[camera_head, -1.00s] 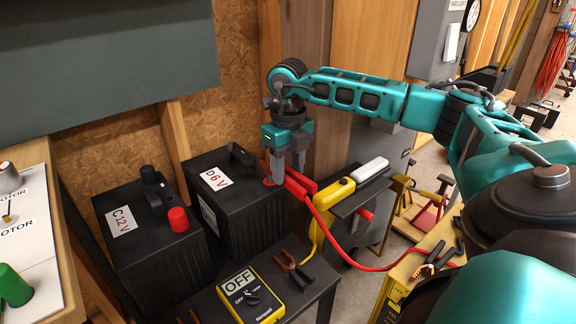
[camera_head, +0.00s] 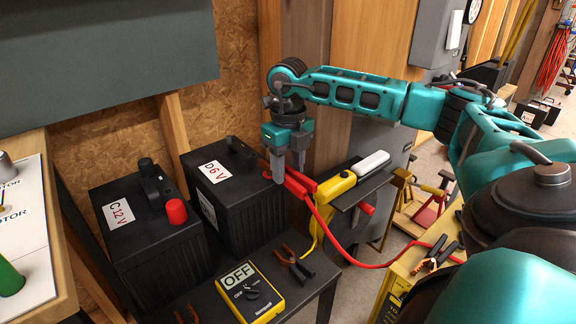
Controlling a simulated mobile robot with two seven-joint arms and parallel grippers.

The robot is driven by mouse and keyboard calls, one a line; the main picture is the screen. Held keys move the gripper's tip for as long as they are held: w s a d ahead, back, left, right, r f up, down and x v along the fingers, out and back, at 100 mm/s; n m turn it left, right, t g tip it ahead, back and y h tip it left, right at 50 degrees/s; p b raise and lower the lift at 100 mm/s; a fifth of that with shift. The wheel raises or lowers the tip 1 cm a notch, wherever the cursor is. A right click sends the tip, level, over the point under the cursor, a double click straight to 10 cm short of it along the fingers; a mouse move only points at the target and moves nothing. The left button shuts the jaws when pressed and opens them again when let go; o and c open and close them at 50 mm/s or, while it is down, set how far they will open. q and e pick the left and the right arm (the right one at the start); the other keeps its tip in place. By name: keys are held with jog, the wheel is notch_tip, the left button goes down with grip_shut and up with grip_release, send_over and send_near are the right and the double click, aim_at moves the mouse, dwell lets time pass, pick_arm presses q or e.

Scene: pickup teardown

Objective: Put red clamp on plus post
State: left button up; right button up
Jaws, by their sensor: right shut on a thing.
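The red clamp (camera_head: 298,184) is held by my right gripper (camera_head: 289,172), at the right edge of the D 6 V battery (camera_head: 255,216). The gripper's fingers point down and hide part of the clamp. A red cable runs from the clamp down to the right. I cannot tell whether the clamp touches the battery. The C 12 V battery (camera_head: 160,265) stands to the left, with a red cap (camera_head: 176,211) on top. No plus sign is readable, and the fingers may hide a post on the D battery. My left gripper is not in view.
A yellow meter reading OFF (camera_head: 250,292) and a copper-coloured clamp (camera_head: 294,262) lie on the black table in front. Another clamp (camera_head: 436,253) rests on a yellow case at right.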

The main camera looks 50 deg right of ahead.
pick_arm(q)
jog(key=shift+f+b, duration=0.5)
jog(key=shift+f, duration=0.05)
pick_arm(e)
jog(key=shift+f, duration=0.95)
jog(key=o, duration=1.3)
jog(key=shift+c, duration=0.2)
pick_arm(q)
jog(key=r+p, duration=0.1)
jog(key=p, duration=0.1)
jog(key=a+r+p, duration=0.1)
jog(key=p, duration=0.1)
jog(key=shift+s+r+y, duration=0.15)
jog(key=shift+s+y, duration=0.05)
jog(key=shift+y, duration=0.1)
pick_arm(e)
notch_tip(320, 180, up, 13)
